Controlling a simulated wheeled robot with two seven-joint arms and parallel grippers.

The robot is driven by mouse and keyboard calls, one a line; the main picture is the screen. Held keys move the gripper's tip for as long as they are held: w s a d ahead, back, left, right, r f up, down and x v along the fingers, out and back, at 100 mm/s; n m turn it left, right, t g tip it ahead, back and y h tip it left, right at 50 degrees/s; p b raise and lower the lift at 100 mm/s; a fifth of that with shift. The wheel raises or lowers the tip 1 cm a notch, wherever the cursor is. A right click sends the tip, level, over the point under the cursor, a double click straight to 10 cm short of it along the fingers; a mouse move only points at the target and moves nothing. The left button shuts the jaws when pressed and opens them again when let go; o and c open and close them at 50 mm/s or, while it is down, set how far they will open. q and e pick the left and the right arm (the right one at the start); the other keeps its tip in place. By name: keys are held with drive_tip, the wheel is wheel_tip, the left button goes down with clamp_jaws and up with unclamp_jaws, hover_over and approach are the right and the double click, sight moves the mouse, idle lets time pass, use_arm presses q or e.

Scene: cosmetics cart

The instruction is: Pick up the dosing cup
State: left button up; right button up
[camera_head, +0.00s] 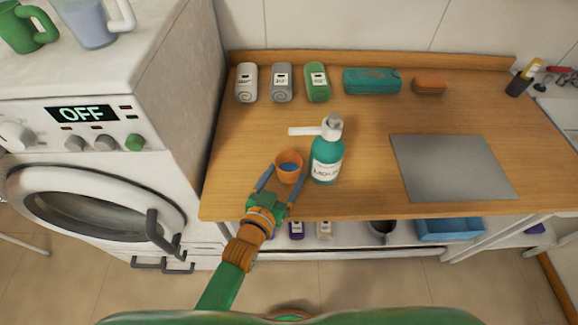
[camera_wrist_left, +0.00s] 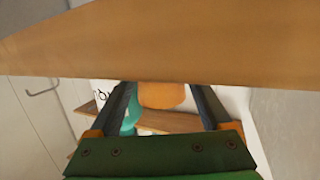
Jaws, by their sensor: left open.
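The dosing cup (camera_head: 289,166) is a small orange cup with blue inside. It stands on the wooden worktop (camera_head: 365,160) near its front edge, just left of the teal pump bottle (camera_head: 326,160). My left gripper (camera_head: 287,176) is open, its two fingers reaching in from the front on either side of the cup. In the left wrist view the orange cup (camera_wrist_left: 162,95) shows between the spread fingers (camera_wrist_left: 163,92). I cannot tell whether either finger touches it. My right gripper is not in view.
Rolled towels (camera_head: 281,83), a teal case (camera_head: 371,81) and a brown block (camera_head: 429,86) line the back. A grey mat (camera_head: 453,167) lies right. A washing machine (camera_head: 95,150) stands left.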

use_arm(q)
drive_tip(key=shift+w+d+f, duration=0.2)
drive_tip(key=shift+w+d, duration=0.05)
drive_tip(key=shift+w, duration=0.3)
drive_tip(key=shift+w+d+f, duration=0.1)
drive_tip(key=shift+w+f, duration=0.05)
drive_tip(key=shift+w, duration=0.15)
drive_tip(key=shift+s, duration=0.25)
drive_tip(key=c, duration=1)
drive_tip(key=shift+c, duration=0.8)
drive_tip(key=shift+w, duration=0.1)
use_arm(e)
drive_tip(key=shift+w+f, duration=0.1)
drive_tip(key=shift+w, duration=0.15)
use_arm(q)
drive_tip(key=shift+r, duration=0.2)
